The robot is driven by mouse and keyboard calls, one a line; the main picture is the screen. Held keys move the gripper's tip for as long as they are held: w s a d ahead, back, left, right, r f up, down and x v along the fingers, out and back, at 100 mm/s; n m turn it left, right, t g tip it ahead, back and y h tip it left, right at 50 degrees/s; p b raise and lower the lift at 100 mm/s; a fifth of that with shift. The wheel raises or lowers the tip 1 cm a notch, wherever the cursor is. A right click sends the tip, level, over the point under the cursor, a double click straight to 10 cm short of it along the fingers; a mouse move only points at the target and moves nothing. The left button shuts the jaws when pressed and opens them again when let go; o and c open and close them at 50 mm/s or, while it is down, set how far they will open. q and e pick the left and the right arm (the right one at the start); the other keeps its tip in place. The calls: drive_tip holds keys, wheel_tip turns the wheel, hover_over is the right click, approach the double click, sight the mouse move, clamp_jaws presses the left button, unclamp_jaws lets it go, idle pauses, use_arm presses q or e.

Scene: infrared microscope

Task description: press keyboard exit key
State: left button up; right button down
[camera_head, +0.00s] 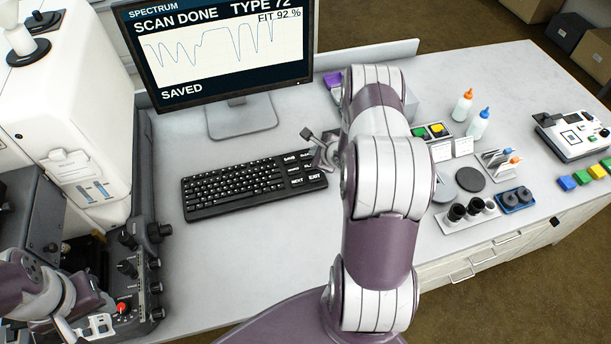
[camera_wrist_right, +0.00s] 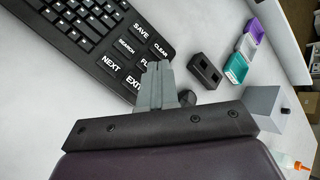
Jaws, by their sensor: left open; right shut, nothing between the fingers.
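The black keyboard (camera_head: 232,189) lies on the bench in front of the monitor. Its EXIT key (camera_head: 314,177) is at the front right corner, beside NEXT. The EXIT key (camera_wrist_right: 133,84) also shows in the right wrist view, just left of the fingers. My right gripper (camera_head: 318,148) is shut and empty at the keyboard's right end, over the larger keys and behind EXIT. In the right wrist view its fingers (camera_wrist_right: 160,72) partly hide a key beside EXIT. I cannot tell its exact height. My left gripper (camera_head: 72,322) is open at the lower left, away from the keyboard.
The monitor (camera_head: 215,50) reads SCAN DONE, TYPE 72, FIT 92 % and SAVED. A white microscope (camera_head: 65,120) and a dark unit with knobs (camera_head: 130,265) stand left. The bench before the keyboard is clear.

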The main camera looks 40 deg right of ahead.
idle(0.3)
drive_tip(key=shift+f, duration=0.1)
drive_tip(key=b, duration=0.8)
hover_over(316, 179)
wheel_tip(316, 179, down, 6)
drive_tip(key=shift+f, duration=0.2)
wheel_tip(316, 179, down, 2)
drive_tip(key=shift+f+b, duration=0.1)
drive_tip(key=shift+b, duration=0.3)
drive_tip(key=shift+f, duration=0.15)
idle(0.9)
drive_tip(key=shift+f, duration=0.25)
